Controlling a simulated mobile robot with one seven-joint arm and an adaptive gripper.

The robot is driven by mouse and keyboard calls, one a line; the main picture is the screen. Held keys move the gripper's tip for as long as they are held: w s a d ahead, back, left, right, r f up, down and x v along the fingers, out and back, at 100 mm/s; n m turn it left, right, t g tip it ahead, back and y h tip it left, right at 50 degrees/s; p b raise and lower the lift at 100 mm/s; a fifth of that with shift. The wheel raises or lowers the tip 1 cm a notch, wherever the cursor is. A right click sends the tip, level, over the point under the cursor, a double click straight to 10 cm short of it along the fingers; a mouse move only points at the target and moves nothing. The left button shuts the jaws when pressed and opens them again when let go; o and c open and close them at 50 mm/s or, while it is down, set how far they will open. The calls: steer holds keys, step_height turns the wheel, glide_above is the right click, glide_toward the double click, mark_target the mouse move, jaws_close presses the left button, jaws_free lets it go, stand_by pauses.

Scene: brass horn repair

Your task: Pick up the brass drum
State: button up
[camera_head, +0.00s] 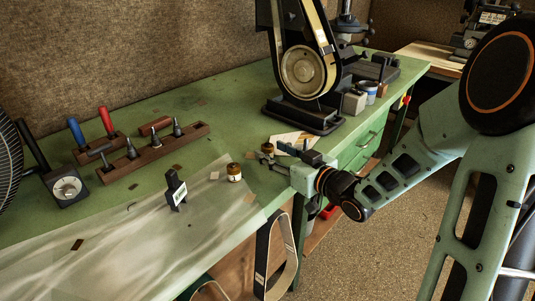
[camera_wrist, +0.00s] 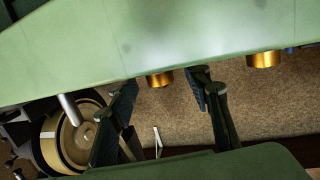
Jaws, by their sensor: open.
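A small brass drum (camera_head: 267,148) stands on the green bench just left of my gripper (camera_head: 286,152), close to the bench's front edge. A second short cylinder (camera_head: 234,172), brass-coloured above and pale below, stands farther left. In the wrist view, one brass cylinder (camera_wrist: 160,79) shows between the fingertips of my gripper (camera_wrist: 164,80), partly cut off by a green surface. Another brass cylinder (camera_wrist: 263,59) shows to the right, outside the fingers. My gripper is open, with nothing held between its dark fingers. I cannot tell how far the fingers are from the drum.
A belt grinder (camera_head: 303,72) stands behind my gripper. A dark upright block with a white label (camera_head: 176,190) stands left. A wooden tool rack (camera_head: 155,152) lies farther back. A translucent sheet (camera_head: 120,245) covers the front left. A belt (camera_head: 277,255) hangs at the bench's front edge.

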mark_target(271, 151)
steer(key=shift+x, duration=1.6)
steer(key=shift+d, duration=0.1)
steer(key=shift+c, duration=0.5)
jaws_close()
